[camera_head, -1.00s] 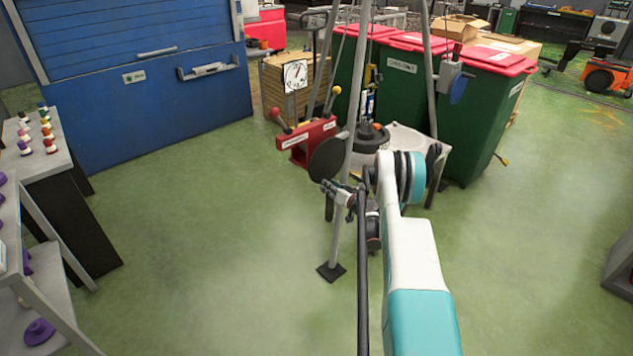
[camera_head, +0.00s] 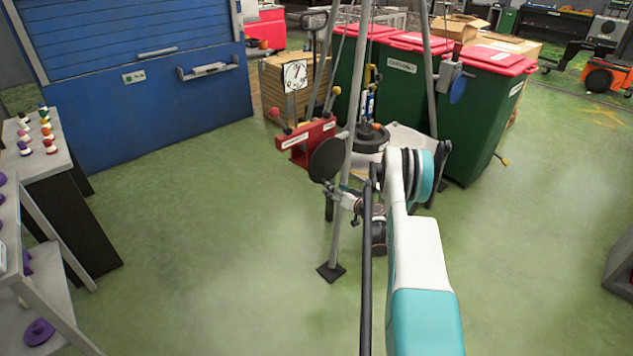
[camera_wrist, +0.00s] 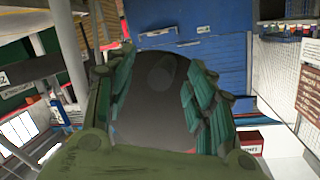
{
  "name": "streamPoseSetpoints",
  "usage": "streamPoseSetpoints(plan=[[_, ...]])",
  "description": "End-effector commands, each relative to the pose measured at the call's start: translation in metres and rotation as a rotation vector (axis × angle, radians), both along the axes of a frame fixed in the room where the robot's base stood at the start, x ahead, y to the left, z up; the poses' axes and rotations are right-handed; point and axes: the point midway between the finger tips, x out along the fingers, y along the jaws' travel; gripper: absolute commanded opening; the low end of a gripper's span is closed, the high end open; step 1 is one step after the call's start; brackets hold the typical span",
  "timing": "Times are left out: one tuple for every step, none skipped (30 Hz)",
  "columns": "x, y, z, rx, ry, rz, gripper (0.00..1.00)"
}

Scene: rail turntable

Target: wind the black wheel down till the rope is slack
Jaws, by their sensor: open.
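The black wheel (camera_head: 326,160) is a dark disc by the near tripod leg, left of my arm in the head view. My gripper (camera_head: 338,191) is open, just below and right of the wheel's lower edge, partly hidden by the leg. In the wrist view the wheel (camera_wrist: 150,115) fills the gap between the green fingers of my gripper (camera_wrist: 160,95). A round dark knob-like shape (camera_wrist: 165,72) shows on its face. Contact cannot be told. A yellow and blue tackle (camera_head: 371,92) hangs inside the tripod above a drum-like load (camera_head: 371,142). I cannot make out the rope or its tension.
The near tripod leg (camera_head: 343,225) stands close beside my gripper. A red labelled box (camera_head: 307,140) with levers and a white dial (camera_head: 295,75) stand behind the wheel. Green bins (camera_head: 405,85) are at the back. The floor (camera_head: 220,220) at left is clear.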

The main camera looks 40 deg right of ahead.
Motion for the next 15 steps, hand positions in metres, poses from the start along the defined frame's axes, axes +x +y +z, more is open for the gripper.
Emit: streamPoseSetpoints(plan=[[-0.004,-0.001,0.000,0.000,0.000,-0.001,0.50],[-0.006,-0.001,0.000,0.000,0.000,-0.001,0.50],[-0.009,-0.002,0.000,0.000,0.000,-0.001,0.50],[-0.012,-0.002,0.000,0.000,0.000,-0.001,0.50],[-0.014,-0.002,0.000,0.000,0.000,-0.002,0.50],[-0.017,-0.002,0.000,0.000,0.000,-0.002,0.50],[-0.019,-0.002,0.000,0.000,0.000,-0.002,0.50],[-0.021,-0.002,0.000,0.000,0.000,-0.001,0.50],[-0.024,-0.002,0.000,0.000,0.000,-0.001,0.50],[-0.026,-0.003,0.000,0.000,0.000,-0.001,0.50],[-0.028,-0.003,0.000,0.000,0.000,-0.001,0.50],[-0.031,-0.003,0.000,0.000,0.000,-0.001,0.50],[-0.033,-0.003,0.000,0.000,0.000,-0.001,0.50],[-0.035,-0.003,0.000,0.000,0.000,-0.001,0.50],[-0.038,-0.004,0.000,0.000,0.000,-0.001,0.50]])
